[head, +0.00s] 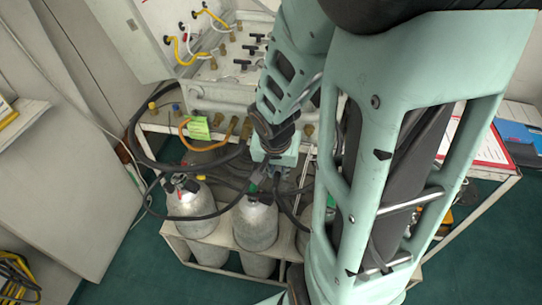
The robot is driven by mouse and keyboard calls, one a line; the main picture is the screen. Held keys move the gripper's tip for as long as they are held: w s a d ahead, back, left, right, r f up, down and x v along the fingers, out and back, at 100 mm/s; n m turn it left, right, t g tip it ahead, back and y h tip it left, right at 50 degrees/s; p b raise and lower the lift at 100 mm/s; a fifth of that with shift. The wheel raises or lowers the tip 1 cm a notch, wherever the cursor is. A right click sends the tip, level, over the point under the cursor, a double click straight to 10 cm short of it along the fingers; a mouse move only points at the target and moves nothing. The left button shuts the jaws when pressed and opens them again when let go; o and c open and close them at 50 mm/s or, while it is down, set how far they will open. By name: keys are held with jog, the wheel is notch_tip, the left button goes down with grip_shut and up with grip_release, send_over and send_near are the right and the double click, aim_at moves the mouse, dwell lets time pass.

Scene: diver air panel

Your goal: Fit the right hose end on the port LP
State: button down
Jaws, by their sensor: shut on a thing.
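My gripper (268,178) points down in front of the bench, above the cylinders, with my arm covering much of the right side. It is shut on what appears to be the end of a black hose (216,212); the fingertips are small and partly hidden, so the exact grip is unclear. The white air panel (225,93) stands behind it. Brass fittings (232,126) line the area below the panel, and another brass fitting (308,130) shows right of my wrist. Port labels are too small to read, so I cannot tell which is LP. The held end appears apart from these fittings.
Grey cylinders (255,225) stand in a pale rack below the gripper, with black hoses looping around them. An orange hose (183,127) with a yellow-green tag (198,128) lies left. The cabinet door (128,35) stands open. A red clipboard (490,150) lies right.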

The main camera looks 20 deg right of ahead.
jog(key=shift+w+d+r, duration=0.15)
jog(key=shift+w, duration=0.2)
jog(key=w+d+p, duration=0.3)
jog(key=w+d, duration=0.1)
jog(key=w, duration=0.2)
jog(key=shift+w+d, duration=0.15)
dwell(0.4)
jog(key=shift+w+d+p, duration=0.5)
jog(key=shift+w+d, duration=0.2)
jog(key=shift+w, duration=0.2)
dwell(0.8)
jog(key=shift+w+d+r, duration=0.1)
jog(key=shift+w+d, duration=0.1)
jog(key=shift+w, duration=0.2)
dwell(0.4)
jog(key=c, duration=1.8)
grip_release()
jog(key=shift+d, duration=0.1)
jog(key=shift+s, duration=0.1)
